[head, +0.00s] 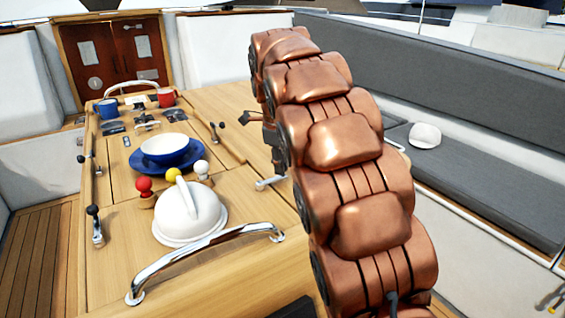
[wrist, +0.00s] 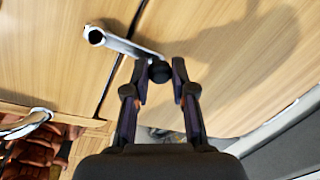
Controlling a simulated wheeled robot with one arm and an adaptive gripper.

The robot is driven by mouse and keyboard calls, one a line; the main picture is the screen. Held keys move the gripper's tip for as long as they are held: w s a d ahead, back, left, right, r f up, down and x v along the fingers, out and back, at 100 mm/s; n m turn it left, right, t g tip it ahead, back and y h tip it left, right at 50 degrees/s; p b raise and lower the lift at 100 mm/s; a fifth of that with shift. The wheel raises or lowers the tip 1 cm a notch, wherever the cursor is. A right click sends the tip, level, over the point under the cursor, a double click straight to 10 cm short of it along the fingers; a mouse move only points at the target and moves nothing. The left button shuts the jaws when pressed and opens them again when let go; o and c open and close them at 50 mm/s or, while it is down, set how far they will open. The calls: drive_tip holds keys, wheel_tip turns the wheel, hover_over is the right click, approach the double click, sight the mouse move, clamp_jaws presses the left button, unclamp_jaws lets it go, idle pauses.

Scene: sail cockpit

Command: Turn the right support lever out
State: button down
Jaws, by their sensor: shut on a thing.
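The right support lever is a chrome bar on the wooden table's right leaf. In the head view its pivot end (head: 264,185) shows and the rest goes behind my arm. In the wrist view the chrome bar (wrist: 125,45) runs from a round pivot at upper left to a black ball knob (wrist: 160,72). My gripper (wrist: 160,68) has its two fingers on either side of this knob and is shut on it.
The table (head: 115,190) carries a white lidded dish (head: 190,212), a blue plate with a bowl (head: 165,150), red, yellow and white knobbed pieces, and mugs. A chrome handrail (head: 200,255) crosses the near end. A grey bench (head: 480,185) with a white cap (head: 425,135) lies right.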

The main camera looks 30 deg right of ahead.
drive_tip(key=c, duration=1)
unclamp_jaws()
drive_tip(key=shift+s, duration=0.1)
drive_tip(key=shift+o, duration=0.2)
wheel_tip(320, 180, up, 7)
drive_tip(key=a, duration=0.1)
drive_tip(key=shift+s+r, duration=0.2)
drive_tip(key=shift+s, duration=0.25)
